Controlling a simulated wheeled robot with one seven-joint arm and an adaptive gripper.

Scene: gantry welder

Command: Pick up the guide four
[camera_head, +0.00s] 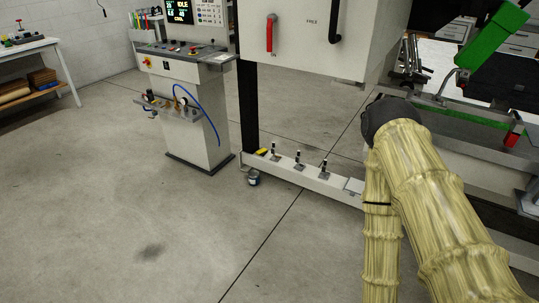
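I cannot tell which thing is the guide four; nothing in view is clearly marked as it. The welder's bed at the right holds several dark bar-like parts (411,62) standing near its left end, partly behind my arm. A green arm-like part (490,38) hangs over the bed, with a small red-tipped part (513,134) below it. My arm, in a pale yellow sleeve, rises from the lower right and covers part of the bed's front. My gripper does not show in this view.
A low white rail (310,178) with several clamps runs along the floor. A control console (184,108) with a blue hose stands left, and a workbench (30,49) far left. The floor in front is clear.

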